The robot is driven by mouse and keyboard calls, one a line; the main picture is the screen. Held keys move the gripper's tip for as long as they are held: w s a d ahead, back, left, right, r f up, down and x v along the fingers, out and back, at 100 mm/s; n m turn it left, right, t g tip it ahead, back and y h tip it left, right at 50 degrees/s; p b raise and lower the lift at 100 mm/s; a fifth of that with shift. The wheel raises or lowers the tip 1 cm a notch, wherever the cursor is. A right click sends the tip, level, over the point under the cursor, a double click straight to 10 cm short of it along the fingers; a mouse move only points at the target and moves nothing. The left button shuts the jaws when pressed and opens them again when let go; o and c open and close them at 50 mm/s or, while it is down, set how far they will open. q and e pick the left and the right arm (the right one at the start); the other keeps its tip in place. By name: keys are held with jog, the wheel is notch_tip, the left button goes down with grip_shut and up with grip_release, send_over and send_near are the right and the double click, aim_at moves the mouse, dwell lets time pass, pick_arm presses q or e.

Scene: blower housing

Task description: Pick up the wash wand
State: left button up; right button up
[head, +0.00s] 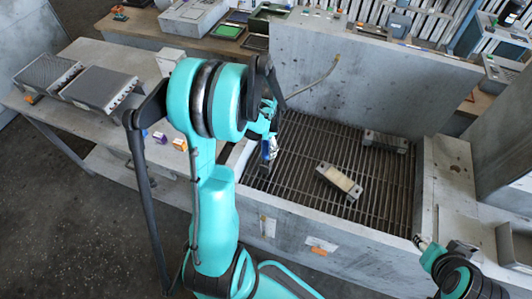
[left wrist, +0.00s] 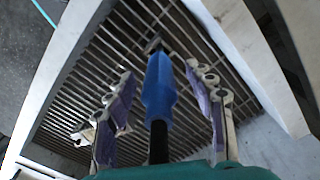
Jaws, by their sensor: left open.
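The wash wand (left wrist: 158,95) shows in the left wrist view as a blue grip with a black part below it. Its blue part also shows in the head view (head: 269,149), at the left side of the grated basin. My left gripper (left wrist: 163,97) is open, with one purple-padded finger on each side of the blue grip and visible gaps between. In the head view the left gripper (head: 266,150) is partly hidden by my arm. My right gripper (head: 422,242) is at the lower right, away from the wand; its jaw opening is unclear.
The basin has a slatted grate (head: 300,150) and a high back panel (head: 375,85). A thin curved rod (head: 315,82) stands out before the panel. Two metal blocks (head: 339,182) (head: 386,141) lie on the grate. A side table (head: 130,125) at left holds grey finned units (head: 100,88).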

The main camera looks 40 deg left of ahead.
pick_arm(q)
jog(key=shift+f, duration=0.15)
grip_shut()
notch_tip(320, 180, up, 10)
jog(key=shift+p, duration=1)
